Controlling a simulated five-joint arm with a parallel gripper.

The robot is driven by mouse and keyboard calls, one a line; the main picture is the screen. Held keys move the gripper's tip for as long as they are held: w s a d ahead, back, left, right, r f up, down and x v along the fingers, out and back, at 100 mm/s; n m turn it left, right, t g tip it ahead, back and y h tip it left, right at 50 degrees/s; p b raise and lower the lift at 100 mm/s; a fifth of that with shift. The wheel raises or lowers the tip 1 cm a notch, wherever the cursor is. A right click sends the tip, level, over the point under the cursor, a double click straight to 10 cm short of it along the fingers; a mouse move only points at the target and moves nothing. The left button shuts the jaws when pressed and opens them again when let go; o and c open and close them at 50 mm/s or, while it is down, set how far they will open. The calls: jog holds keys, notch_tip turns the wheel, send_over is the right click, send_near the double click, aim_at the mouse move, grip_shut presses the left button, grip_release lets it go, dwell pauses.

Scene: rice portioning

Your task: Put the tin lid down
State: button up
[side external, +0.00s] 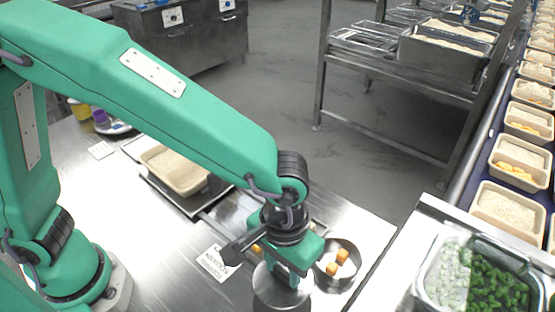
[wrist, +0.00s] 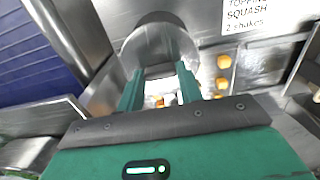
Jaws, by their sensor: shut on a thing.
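My gripper (side external: 285,276) is low over the steel worktop, pointing down. It is shut on a round, shiny steel piece (side external: 281,293), which I take to be the tin lid. In the wrist view my gripper's two green fingers (wrist: 160,88) reach toward a round steel shape (wrist: 158,45). The fingers and wrist hide part of the held piece, and I cannot tell whether it touches the worktop. A steel bowl (side external: 355,268) with orange cubes stands just right of the gripper.
A label card (side external: 218,262) lies left of the gripper; in the wrist view it reads squash (wrist: 250,14). A beige tray (side external: 180,186) sits farther back. Bare worktop lies at left.

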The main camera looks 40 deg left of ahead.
aim_at(283, 289)
jog(key=shift+f, duration=3.8)
jog(key=shift+f, duration=0.35)
jog(key=o, duration=1)
jog(key=shift+r, duration=0.15)
notch_tip(283, 289, up, 12)
jog(key=shift+r, duration=0.2)
